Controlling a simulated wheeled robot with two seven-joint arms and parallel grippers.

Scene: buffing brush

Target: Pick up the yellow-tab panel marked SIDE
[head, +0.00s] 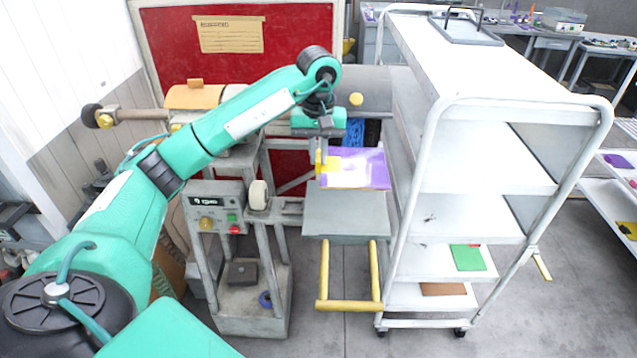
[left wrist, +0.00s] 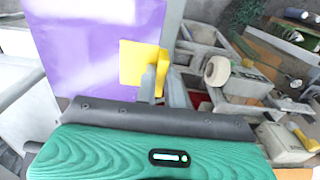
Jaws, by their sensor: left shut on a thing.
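The panel (head: 367,168) is purple with a pale glossy patch and a yellow tab at its left edge. It is above the grey platform of a small stand in the head view; I cannot tell whether it touches the platform. My left gripper (head: 321,160) is shut on the panel's yellow tab. In the left wrist view the purple panel (left wrist: 85,50) fills the upper left, and the yellow tab (left wrist: 131,64) is between the fingers of my left gripper (left wrist: 153,78). No SIDE marking is readable. My right gripper is not in view.
The grey platform (head: 345,222) has a yellow handle (head: 350,304) in front. A white shelf cart (head: 480,160) stands close on the right, with a green panel (head: 467,258) on a lower shelf. A buffing machine (head: 215,205) with buttons stands left. Open floor lies at the front right.

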